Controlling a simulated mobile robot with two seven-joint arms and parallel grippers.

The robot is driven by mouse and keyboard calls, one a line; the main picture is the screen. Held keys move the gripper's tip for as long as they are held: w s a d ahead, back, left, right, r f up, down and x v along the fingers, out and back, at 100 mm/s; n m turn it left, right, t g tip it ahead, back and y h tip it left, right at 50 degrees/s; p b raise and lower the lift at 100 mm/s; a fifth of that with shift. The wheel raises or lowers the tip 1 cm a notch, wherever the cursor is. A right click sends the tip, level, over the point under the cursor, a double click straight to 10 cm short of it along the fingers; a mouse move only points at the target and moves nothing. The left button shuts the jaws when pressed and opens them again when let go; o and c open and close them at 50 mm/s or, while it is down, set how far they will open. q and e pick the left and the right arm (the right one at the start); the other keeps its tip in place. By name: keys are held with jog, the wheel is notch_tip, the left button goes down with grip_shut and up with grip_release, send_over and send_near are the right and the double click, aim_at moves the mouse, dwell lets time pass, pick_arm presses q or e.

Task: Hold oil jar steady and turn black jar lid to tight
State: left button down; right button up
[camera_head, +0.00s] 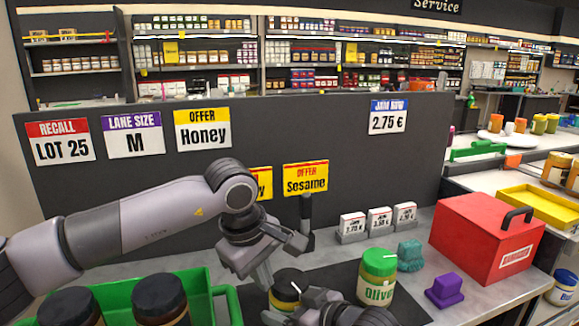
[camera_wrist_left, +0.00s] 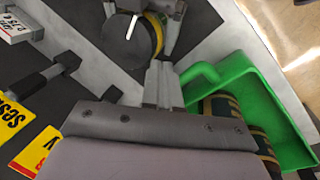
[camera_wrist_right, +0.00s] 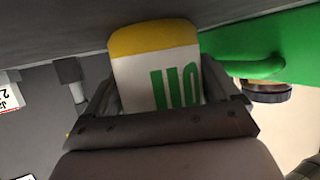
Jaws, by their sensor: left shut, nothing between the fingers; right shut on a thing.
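The oil jar's black lid (camera_head: 289,282) shows at the bottom middle of the head view, with a white mark on top. The lid also shows in the left wrist view (camera_wrist_left: 122,42), with the jar's yellow edge beside it. In the right wrist view the oil jar (camera_wrist_right: 150,75) has a yellow body and a white label with green letters, upside down in the picture. My right gripper (camera_wrist_right: 165,95) is shut around the jar's sides. My left gripper (camera_wrist_left: 163,68) is shut and empty, its fingertips close beside the lid; contact is unclear.
A green crate (camera_head: 228,300) with black-lidded jars (camera_head: 160,296) stands at left. A green-lidded olive jar (camera_head: 378,275), a teal block (camera_head: 410,256) and a purple block (camera_head: 444,290) stand right of the oil jar. A red box (camera_head: 480,240) is further right. Dark panel (camera_head: 340,145) behind.

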pick_arm(q)
jog(key=v, duration=0.3)
jog(key=shift+w+d+r, duration=0.25)
pick_arm(e)
jog(key=o, duration=1.2)
jog(key=shift+c, duration=0.2)
